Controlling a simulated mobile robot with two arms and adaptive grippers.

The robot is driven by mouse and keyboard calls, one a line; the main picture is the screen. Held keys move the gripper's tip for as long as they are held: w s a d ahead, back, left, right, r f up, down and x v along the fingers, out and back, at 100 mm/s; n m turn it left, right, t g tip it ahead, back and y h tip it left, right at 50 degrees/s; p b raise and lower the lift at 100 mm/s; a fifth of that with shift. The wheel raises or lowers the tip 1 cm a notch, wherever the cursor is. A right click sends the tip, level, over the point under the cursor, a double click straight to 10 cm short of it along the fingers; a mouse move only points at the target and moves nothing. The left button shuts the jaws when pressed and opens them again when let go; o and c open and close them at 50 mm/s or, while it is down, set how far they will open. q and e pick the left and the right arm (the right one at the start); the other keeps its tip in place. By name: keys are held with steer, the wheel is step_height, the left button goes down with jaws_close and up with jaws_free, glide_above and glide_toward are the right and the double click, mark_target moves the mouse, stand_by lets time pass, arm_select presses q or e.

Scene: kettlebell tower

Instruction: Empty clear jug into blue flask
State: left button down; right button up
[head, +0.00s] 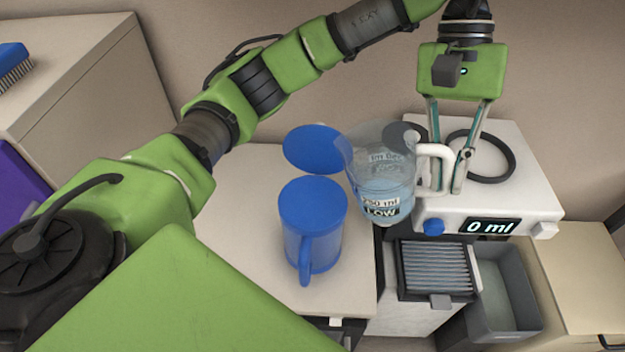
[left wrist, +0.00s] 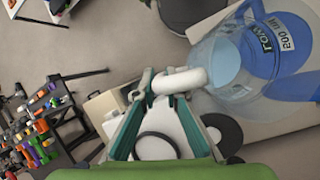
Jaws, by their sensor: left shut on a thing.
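The clear jug (head: 385,190) has a white handle (head: 436,160), a label reading LOW and pale bluish contents low down. My left gripper (head: 452,188) is shut on that handle and holds the jug above the gap between counter and white device. In the left wrist view the jug (left wrist: 222,75) hangs beyond the fingertips (left wrist: 168,92). The blue flask (head: 312,250) stands upright on the counter, left of the jug and apart from it in the head view. Its top looks flat and blue; I cannot tell whether it is covered. My right gripper is out of view.
A flat blue disc (head: 313,148) lies behind the flask on the pale counter (head: 245,215). The white device (head: 530,195) reads 0 ml and has a black ring (head: 507,160) on top. A grey bin (head: 508,295) stands below it. The counter left of the flask is clear.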

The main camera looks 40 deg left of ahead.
arm_select(q)
steer(key=w+d+g+y+p, duration=0.1)
steer(key=w+d+y+p, duration=0.1)
steer(key=d+p, duration=0.3)
steer(key=w+d, duration=0.1)
steer(key=d, duration=0.2)
steer(key=shift+n+y, duration=0.3)
stand_by(0.3)
stand_by(0.4)
